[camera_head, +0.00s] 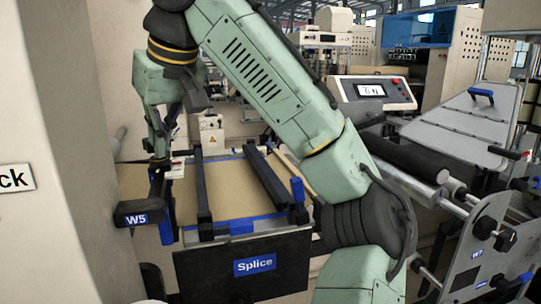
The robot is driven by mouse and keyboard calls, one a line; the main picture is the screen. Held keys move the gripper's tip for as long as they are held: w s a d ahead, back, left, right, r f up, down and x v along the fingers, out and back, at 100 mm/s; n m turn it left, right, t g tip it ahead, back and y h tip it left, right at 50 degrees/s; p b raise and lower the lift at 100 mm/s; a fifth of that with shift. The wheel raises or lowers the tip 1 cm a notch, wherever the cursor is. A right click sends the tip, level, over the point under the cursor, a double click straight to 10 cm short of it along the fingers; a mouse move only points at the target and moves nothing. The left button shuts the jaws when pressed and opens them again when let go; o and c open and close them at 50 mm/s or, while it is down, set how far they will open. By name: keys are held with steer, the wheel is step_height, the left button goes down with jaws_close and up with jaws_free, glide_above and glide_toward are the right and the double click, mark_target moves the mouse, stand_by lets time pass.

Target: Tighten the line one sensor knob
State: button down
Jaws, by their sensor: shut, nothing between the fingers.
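My green arm crosses the view and bends down at the upper left. My gripper (160,160) is small and dark at its end, pointing down by the left end of the splice table. It is shut and holds nothing. A small white tag or box (176,168) shows just right of the gripper. A dark arm or bracket lies under the fingertips; I cannot tell if they touch. I cannot make out the line one sensor knob; it may be hidden or too small to tell.
The splice table (238,195) carries brown web under dark bars. A black Splice panel (205,285) hangs in front. A black W5 block (137,220) stands near the beige wall at left. A control box (372,93) and rollers (405,160) are at right.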

steer(key=shift+s+a, duration=0.2)
steer(key=shift+a, duration=0.2)
steer(key=shift+s+d, duration=0.15)
steer(key=shift+s, duration=0.05)
stand_by(0.3)
steer(key=shift+s+r, duration=0.15)
steer(key=shift+s, duration=0.05)
step_height(320, 180, up, 6)
steer(key=shift+f, duration=0.1)
stand_by(0.3)
step_height(320, 180, down, 6)
steer(key=w+d+b, duration=0.2)
steer(key=shift+w+d, duration=0.3)
stand_by(0.5)
